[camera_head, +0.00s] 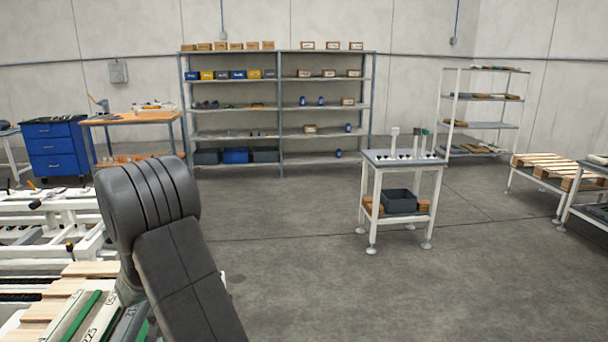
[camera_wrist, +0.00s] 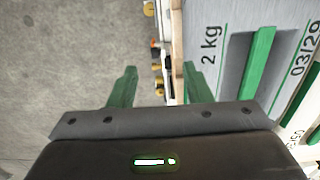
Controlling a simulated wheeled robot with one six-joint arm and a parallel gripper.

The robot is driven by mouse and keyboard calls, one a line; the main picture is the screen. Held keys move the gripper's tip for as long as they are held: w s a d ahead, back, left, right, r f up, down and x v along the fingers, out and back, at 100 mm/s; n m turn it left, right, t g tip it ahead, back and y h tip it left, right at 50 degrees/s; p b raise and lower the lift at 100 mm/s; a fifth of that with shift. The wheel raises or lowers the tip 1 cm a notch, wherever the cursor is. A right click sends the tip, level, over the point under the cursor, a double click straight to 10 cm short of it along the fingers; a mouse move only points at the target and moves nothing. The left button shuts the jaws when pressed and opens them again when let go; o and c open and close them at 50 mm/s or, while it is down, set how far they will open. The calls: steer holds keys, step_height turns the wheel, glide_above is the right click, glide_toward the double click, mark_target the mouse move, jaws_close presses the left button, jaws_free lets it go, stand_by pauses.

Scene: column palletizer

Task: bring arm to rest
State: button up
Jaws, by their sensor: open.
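My gripper (camera_wrist: 157,88) shows in the wrist view with its two green fingers apart and nothing between them. Below it in that view are the grey floor on the left and a grey bag marked "2 kg" (camera_wrist: 222,70) with a green stripe on the right. The right finger overlaps the bag's edge in the picture; I cannot tell whether they touch. In the head view my dark arm rises at the lower left, and my gripper is hidden behind it.
A wooden pallet (camera_head: 75,268) with bags (camera_head: 92,318) lies at the lower left by a white conveyor frame (camera_head: 70,212). A small white table (camera_head: 405,160) stands right of centre. A shelf rack (camera_head: 281,110) lines the back wall. The middle floor (camera_head: 310,260) is clear.

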steer(key=w+d+f, duration=0.2)
steer(key=d+f, duration=0.6)
steer(key=d, duration=0.3)
steer(key=shift+w, duration=0.1)
steer(key=shift+m, duration=0.3)
